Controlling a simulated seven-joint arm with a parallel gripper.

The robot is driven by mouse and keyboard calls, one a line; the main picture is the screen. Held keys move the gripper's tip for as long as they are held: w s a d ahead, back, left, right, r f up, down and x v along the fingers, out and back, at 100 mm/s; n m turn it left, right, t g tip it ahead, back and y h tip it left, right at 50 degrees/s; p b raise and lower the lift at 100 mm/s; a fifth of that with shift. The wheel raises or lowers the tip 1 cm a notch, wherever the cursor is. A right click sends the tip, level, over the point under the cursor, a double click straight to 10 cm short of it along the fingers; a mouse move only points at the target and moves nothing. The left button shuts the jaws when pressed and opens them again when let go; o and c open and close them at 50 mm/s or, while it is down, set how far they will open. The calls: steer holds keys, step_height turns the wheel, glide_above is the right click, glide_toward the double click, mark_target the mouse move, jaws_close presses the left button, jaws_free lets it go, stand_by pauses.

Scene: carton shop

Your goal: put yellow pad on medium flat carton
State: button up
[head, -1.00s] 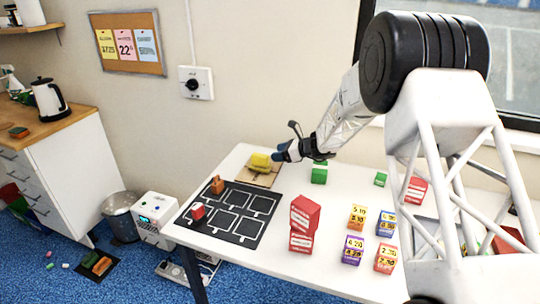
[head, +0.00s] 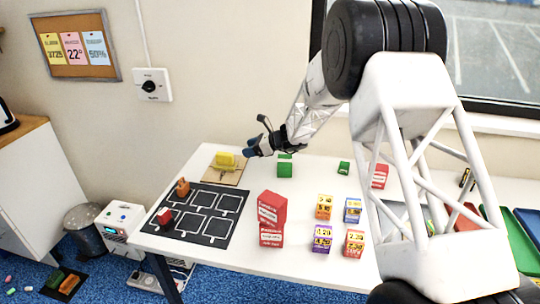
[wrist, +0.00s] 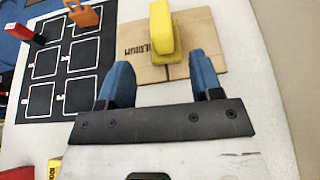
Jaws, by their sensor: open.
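The yellow pad (head: 225,159) lies on the medium flat carton (head: 232,178), a tan cardboard sheet at the table's back left. In the wrist view the pad (wrist: 162,30) is a thick yellow block over the carton (wrist: 140,66), which bears the printed word "MEDIUM". My gripper (head: 250,149) is just right of the pad in the head view. In the wrist view its two blue fingers (wrist: 159,72) are spread with nothing between them, and the pad is beyond the tips. The pad's underside is hidden.
A black mat with outlined boxes (head: 228,228) lies left front, with an orange piece (head: 182,187) and a red piece (head: 164,217) on it. Stacked red cartons (head: 271,210), a green block (head: 285,170) and several small boxes stand to the right.

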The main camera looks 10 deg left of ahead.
steer(key=s+d+r+n+h, duration=0.3)
steer(key=s+d+r+n, duration=0.2)
steer(key=s+d+r, duration=0.55)
steer(key=s+d+r+n+h, duration=0.3)
steer(key=s+d+r+n, duration=0.35)
steer(key=s+d, duration=0.75)
steer(key=s+d+n+t+h, duration=0.1)
steer(key=s+d+n+h, duration=0.1)
steer(key=s+d, duration=0.5)
steer(key=s+d+n+h, duration=0.2)
steer(key=s+d, duration=0.5)
steer(key=s, duration=0.6)
steer(key=s+d+n+t+h, duration=0.1)
steer(key=s+d+n+h, duration=0.1)
steer(key=s+d, duration=0.4)
steer(key=s+h, duration=0.1)
steer(key=s, duration=0.3)
steer(key=shift+d+r+t+h, duration=0.3)
steer(key=shift+d+r, duration=0.05)
steer(key=shift+d, duration=0.05)
